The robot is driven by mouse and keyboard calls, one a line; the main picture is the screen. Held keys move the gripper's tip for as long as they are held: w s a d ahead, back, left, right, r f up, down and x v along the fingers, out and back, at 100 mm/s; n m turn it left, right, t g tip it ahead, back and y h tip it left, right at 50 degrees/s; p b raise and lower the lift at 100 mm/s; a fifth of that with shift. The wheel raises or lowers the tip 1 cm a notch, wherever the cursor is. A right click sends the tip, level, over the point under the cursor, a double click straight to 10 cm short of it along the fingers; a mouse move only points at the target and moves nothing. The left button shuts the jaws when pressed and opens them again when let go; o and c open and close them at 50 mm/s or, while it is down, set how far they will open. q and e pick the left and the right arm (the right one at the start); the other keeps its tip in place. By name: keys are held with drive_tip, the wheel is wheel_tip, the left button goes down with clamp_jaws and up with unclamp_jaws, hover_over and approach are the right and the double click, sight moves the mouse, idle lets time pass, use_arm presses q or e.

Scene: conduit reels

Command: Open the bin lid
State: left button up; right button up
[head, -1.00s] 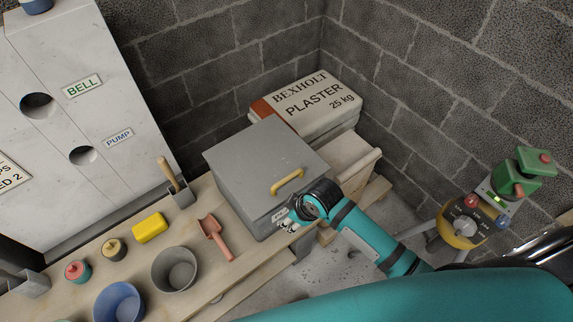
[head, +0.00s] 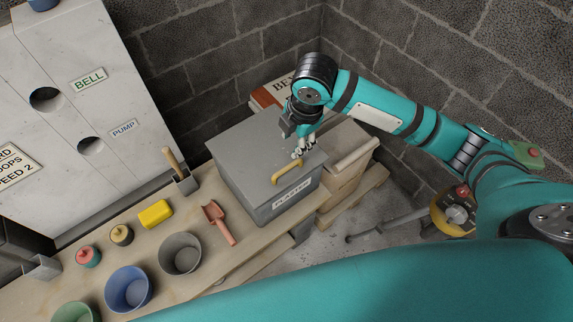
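The grey bin (head: 290,205) stands on the wooden bench, with a label on its front. Its flat grey lid (head: 243,147) is closed. A yellow handle (head: 285,171) is fixed near the lid's front edge. My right gripper (head: 303,152) points down just above and behind the right end of the handle. Its fingers look small and pale here, and I cannot tell whether they are apart or touch the handle. My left gripper is not in view.
On the bench (head: 203,277) are a red scoop (head: 217,222), a yellow sponge-like block (head: 155,214), a grey bucket (head: 180,254) and a blue bucket (head: 128,289). Plaster bags (head: 272,93) lie behind the bin, partly hidden by my arm. A block wall closes the back.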

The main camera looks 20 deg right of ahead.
sight(286, 168)
drive_tip(key=p+x, duration=0.1)
drive_tip(key=x, duration=0.7)
drive_tip(key=p+x, duration=0.1)
drive_tip(key=x, duration=0.8)
drive_tip(key=shift+w+d+f, duration=0.1)
drive_tip(key=shift+d+f, duration=0.05)
drive_tip(key=shift+d, duration=0.1)
drive_tip(key=shift+c, duration=0.4)
clamp_jaws()
